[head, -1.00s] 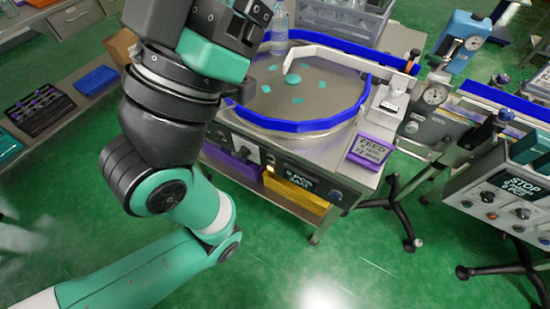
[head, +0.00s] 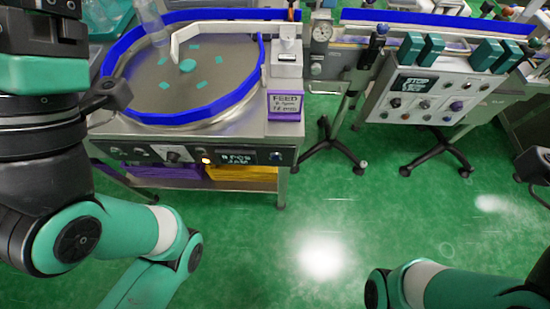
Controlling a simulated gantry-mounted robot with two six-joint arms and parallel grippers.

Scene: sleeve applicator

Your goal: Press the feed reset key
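The round feeder table (head: 235,122) with a blue rim stands at centre-left in the head view. No key legibly labelled feed reset can be made out. My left arm stands at the left edge, its upper black end cut off by the frame; its fingertips cannot be made out. My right arm enters at bottom right; its gripper is not visible.
A second control panel (head: 435,100) with a STOP display, several knobs and teal blocks stands at the right. Wheeled stand legs (head: 335,150) are on the green floor. Floor in front is open.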

